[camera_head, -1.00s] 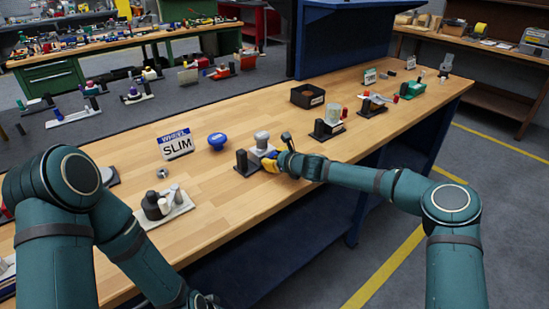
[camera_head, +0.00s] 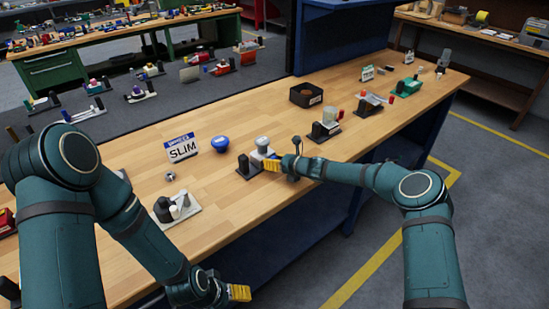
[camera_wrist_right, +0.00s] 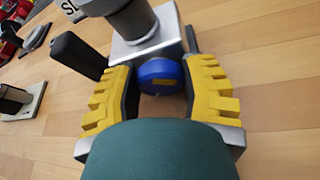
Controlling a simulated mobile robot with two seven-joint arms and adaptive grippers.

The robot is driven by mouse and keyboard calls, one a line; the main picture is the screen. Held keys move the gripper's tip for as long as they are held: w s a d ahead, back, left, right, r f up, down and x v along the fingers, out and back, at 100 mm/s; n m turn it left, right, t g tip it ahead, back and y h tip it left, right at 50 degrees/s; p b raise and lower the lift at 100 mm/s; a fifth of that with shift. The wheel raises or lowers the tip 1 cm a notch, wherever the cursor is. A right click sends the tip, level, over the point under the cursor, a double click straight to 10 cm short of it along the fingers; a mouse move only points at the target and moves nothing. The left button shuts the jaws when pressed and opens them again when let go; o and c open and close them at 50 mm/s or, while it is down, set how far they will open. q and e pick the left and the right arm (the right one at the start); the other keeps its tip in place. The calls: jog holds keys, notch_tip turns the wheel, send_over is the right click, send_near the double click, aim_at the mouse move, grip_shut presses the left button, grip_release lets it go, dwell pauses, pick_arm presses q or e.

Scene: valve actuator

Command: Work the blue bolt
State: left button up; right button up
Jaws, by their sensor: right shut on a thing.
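The blue bolt shows as a round blue end (camera_wrist_right: 160,76) in the right wrist view, on a pale metal block (camera_wrist_right: 135,45) with a grey cylinder on top. The block (camera_head: 257,155) also stands on the bench in the head view. My right gripper (camera_wrist_right: 160,88) is shut on the blue bolt, with one yellow finger on each side of it. In the head view the right gripper (camera_head: 272,163) hides the bolt. My left gripper (camera_head: 238,292) hangs low near the bottom edge, away from the block; its opening cannot be made out.
A blue round knob (camera_head: 220,144) and a "SLIM" plate (camera_head: 181,148) stand left of the block. A small base with cylinders (camera_head: 178,208) is nearer. A black box (camera_head: 306,95) and other fixtures stand further right. Bare wood lies in front of the block.

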jog(key=shift+f, duration=0.1)
jog(key=o, duration=1.2)
jog(key=shift+s+d+r, duration=0.25)
jog(key=shift+s+d, duration=0.1)
jog(key=shift+d, duration=0.15)
jog(key=v, duration=1)
jog(key=shift+s+d+r, duration=0.1)
jog(key=shift+s+d, duration=0.1)
jog(key=shift+s, duration=0.15)
